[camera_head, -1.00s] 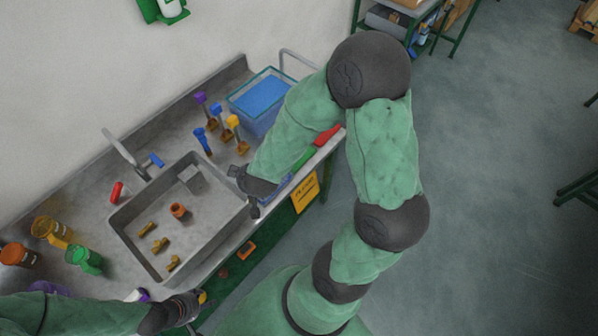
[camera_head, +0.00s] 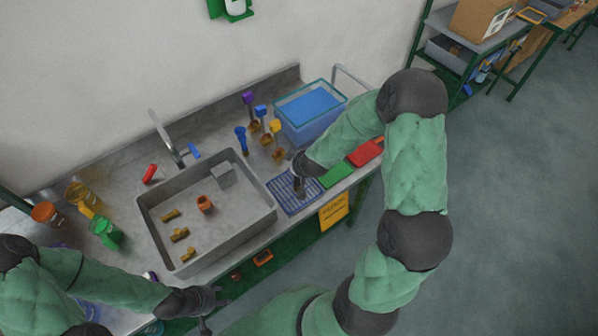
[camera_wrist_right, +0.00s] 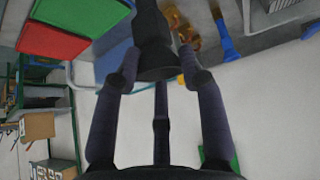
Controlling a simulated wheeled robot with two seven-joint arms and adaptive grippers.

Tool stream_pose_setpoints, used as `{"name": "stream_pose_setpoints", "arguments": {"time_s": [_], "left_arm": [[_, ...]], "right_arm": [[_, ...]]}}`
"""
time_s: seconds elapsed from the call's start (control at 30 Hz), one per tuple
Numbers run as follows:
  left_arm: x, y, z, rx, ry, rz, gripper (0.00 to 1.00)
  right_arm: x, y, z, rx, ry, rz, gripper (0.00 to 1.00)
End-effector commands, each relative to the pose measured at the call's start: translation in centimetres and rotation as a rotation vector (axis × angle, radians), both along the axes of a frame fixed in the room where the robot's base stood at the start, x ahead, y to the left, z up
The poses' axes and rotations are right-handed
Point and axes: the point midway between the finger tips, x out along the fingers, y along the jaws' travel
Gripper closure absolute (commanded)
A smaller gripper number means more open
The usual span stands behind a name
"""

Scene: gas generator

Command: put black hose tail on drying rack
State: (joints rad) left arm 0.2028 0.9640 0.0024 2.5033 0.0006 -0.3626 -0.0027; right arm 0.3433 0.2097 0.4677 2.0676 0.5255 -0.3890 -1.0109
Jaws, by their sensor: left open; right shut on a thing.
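The drying rack is a blue slatted tray (camera_head: 281,191) on the counter, right of the sink. My right gripper (camera_head: 299,178) is over it, pointing down. In the right wrist view its fingers (camera_wrist_right: 158,75) are shut around the black hose tail (camera_wrist_right: 155,30), a dark piece with a wide flared end. In the head view the dark gripper and hose tail blend, so I cannot tell whether the piece touches the rack. My left gripper (camera_head: 212,299) is open and empty at the counter's front edge, lower left of the sink.
The sink (camera_head: 247,218) holds several brass fittings and an orange cup (camera_head: 204,203). A green mat (camera_head: 335,175) and a red mat (camera_head: 366,153) lie right of the rack. A blue water tank (camera_head: 309,112) and several coloured-handled fittings stand behind. Jars (camera_head: 105,232) stand at left.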

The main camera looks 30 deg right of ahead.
Motion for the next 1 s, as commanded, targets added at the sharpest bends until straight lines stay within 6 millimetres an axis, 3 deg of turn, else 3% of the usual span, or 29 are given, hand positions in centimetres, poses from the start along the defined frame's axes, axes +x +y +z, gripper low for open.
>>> {"name": "stream_pose_setpoints", "arguments": {"time_s": [0.17,0.4,0.83,0.87,0.93,1.0], "left_arm": [[0.0,0.0,-0.4,0.000,0.000,0.000,0.53],[0.0,0.0,-1.2,0.000,0.000,0.000,0.53],[0.0,0.0,-1.4,0.000,0.000,0.000,0.53],[0.0,0.0,-1.4,0.000,0.000,0.000,0.53],[0.0,0.0,-1.4,0.000,0.000,0.000,0.53],[0.0,0.0,-1.4,0.000,0.000,0.000,0.53]], "right_arm": [[0.6,-0.7,-1.1,0.000,0.000,-0.002,1.00],[0.7,-0.9,-4.1,0.001,0.002,-0.001,1.00],[0.7,-0.9,-4.6,0.001,0.000,-0.001,1.00],[0.7,-0.9,-4.7,0.001,0.000,-0.001,0.57],[0.7,-0.9,-4.6,0.001,0.000,-0.001,0.37],[0.7,-0.9,-4.6,0.001,0.000,-0.001,0.35]]}}
